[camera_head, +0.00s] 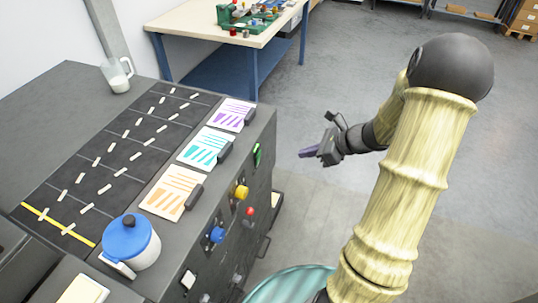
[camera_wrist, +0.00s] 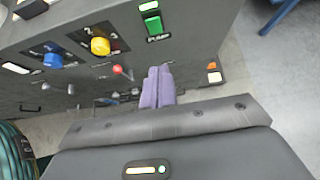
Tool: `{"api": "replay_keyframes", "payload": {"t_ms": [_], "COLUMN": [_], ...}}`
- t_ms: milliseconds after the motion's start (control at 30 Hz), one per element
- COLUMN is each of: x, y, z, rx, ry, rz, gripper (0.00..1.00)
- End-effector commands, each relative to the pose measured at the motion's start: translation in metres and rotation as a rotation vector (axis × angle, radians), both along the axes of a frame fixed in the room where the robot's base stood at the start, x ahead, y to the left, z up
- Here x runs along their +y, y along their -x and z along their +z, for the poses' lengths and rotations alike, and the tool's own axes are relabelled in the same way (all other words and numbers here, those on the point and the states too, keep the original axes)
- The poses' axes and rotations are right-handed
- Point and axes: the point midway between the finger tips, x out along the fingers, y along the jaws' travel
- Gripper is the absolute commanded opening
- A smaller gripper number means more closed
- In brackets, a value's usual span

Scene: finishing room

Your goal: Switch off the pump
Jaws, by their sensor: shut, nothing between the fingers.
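The pump switch (camera_wrist: 153,24) is a green rocker on the dark front panel, with a lit green bar above it and the label PUMP below it. In the head view it is a small green patch (camera_head: 257,155) on the panel's far end. My gripper (camera_head: 302,153) is to the right of the panel in the head view, apart from it. Its purple fingers (camera_wrist: 158,76) are together and empty in the wrist view, pointing toward the panel. The switch appears just above the fingertips there.
A yellow knob (camera_head: 241,192), a blue knob (camera_head: 217,235) and a red-tipped lever (camera_head: 249,211) sit on the same panel. The cabinet top holds three colored cards, a blue-lidded jar (camera_head: 130,242) and a pitcher (camera_head: 118,75). Open floor (camera_head: 330,95) lies right of the cabinet.

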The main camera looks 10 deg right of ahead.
Motion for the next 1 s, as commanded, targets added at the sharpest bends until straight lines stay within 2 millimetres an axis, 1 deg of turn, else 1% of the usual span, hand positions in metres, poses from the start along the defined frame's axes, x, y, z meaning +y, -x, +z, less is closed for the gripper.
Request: {"api": "replay_keyframes", "payload": {"t_ms": [167,367,800,833,900,1000], "x": [0.002,0.015,0.065,0.069,0.078,0.089], "y": [-0.001,-0.01,-0.045,-0.048,-0.055,-0.063], "z": [-0.002,-0.015,-0.062,-0.064,-0.058,-0.057], "rx": [0.001,0.002,0.003,0.003,-0.001,0.001], "ry": [0.002,0.002,0.002,0.003,0.003,0.005], "rz": [0.003,0.006,0.007,0.006,0.008,0.007], "gripper": [0.0,0.0,0.0,0.0,0.0,0.0]}}
